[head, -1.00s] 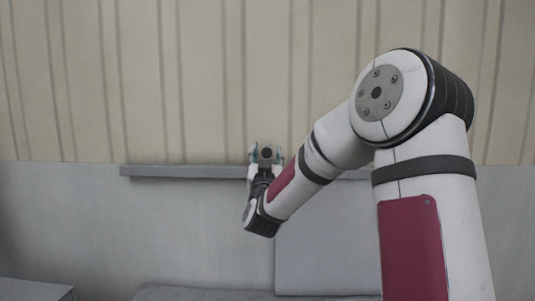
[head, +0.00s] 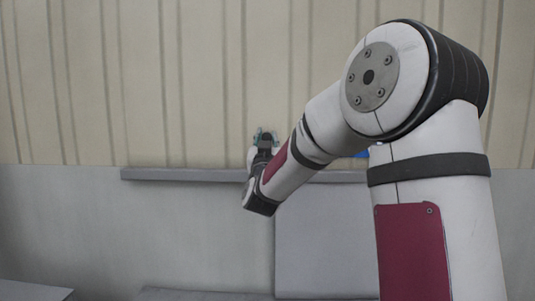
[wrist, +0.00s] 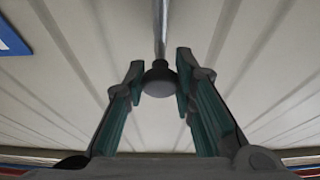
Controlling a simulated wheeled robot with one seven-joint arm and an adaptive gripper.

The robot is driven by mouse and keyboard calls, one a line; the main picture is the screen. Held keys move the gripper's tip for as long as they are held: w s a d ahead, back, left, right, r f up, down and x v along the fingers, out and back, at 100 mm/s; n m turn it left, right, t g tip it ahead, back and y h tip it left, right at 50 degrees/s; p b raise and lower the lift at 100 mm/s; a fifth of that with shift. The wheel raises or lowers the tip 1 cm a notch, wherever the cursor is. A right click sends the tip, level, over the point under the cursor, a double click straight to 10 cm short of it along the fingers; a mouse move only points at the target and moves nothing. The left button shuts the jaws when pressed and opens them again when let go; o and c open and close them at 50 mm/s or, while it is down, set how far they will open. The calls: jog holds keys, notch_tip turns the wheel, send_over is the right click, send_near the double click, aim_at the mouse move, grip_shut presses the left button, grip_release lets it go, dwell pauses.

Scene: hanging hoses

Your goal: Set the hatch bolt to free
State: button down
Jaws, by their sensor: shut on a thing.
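In the wrist view, a dark round knob (wrist: 160,80) sits at the end of a thin metal rod (wrist: 160,32) that runs up out of the picture. My gripper (wrist: 160,77) has its two teal-lined fingers on either side of this knob and is shut on it. In the head view my gripper (head: 265,138) is small and in front of the ribbed wall, just above the grey ledge. My wrist and forearm hide the knob and rod there. I cannot read the bolt's position from these frames.
A cream ribbed wall (head: 150,85) fills the background. A grey ledge (head: 180,175) runs across it, with a pale grey panel (head: 325,240) below. A blue sign (wrist: 12,40) with white marks shows at the wrist view's upper left. The left side is open.

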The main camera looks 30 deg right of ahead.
jog(key=shift+r, duration=1.1)
jog(key=c, duration=1.3)
grip_release()
jog(key=shift+f, duration=0.1)
jog(key=shift+s, duration=0.1)
jog(key=v, duration=1.1)
jog(key=shift+s+a+f, duration=0.15)
jog(key=shift+s+a, duration=0.1)
jog(key=shift+s, duration=0.05)
